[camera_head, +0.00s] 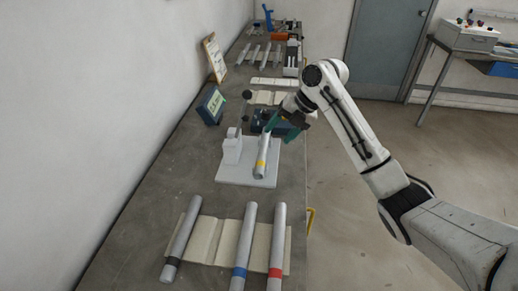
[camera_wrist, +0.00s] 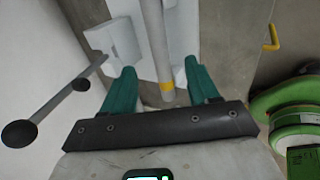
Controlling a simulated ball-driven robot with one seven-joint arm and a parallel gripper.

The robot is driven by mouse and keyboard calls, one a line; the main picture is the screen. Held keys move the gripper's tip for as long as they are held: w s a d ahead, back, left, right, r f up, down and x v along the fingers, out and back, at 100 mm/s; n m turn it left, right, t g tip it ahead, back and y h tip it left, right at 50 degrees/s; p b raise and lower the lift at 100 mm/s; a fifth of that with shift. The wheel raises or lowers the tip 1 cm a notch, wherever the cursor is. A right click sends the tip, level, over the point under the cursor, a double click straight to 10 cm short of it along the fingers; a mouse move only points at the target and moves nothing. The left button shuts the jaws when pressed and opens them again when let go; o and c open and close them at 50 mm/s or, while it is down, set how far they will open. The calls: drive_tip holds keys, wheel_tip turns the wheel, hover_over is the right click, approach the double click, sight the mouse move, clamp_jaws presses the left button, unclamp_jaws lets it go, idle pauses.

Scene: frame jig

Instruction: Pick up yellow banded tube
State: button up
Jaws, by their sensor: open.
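The yellow banded tube (camera_head: 261,164) is a grey tube with a yellow band, lying partly over a white fixture plate (camera_head: 232,176) on the bench. Its upper end is partly hidden by my gripper in the head view. In the wrist view the tube (camera_wrist: 155,42) runs between the fingers, with its yellow band low between them. My gripper (camera_head: 281,128) has green fingers. In the wrist view my gripper (camera_wrist: 160,68) is open, one finger on each side of the tube, with gaps visible.
Tubes with black (camera_head: 182,240), blue (camera_head: 244,247) and red (camera_head: 277,247) bands lie on a beige rack in front. A white block (camera_head: 232,147) stands on the plate beside the tube. A small display (camera_head: 211,105) and a clipboard (camera_head: 214,58) stand along the wall.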

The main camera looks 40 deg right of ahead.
sight(266, 147)
drive_tip(key=shift+p+x, duration=1.05)
drive_tip(key=shift+x, duration=2.7)
drive_tip(key=shift+w+d, duration=0.1)
drive_tip(key=shift+w, duration=0.05)
clamp_jaws()
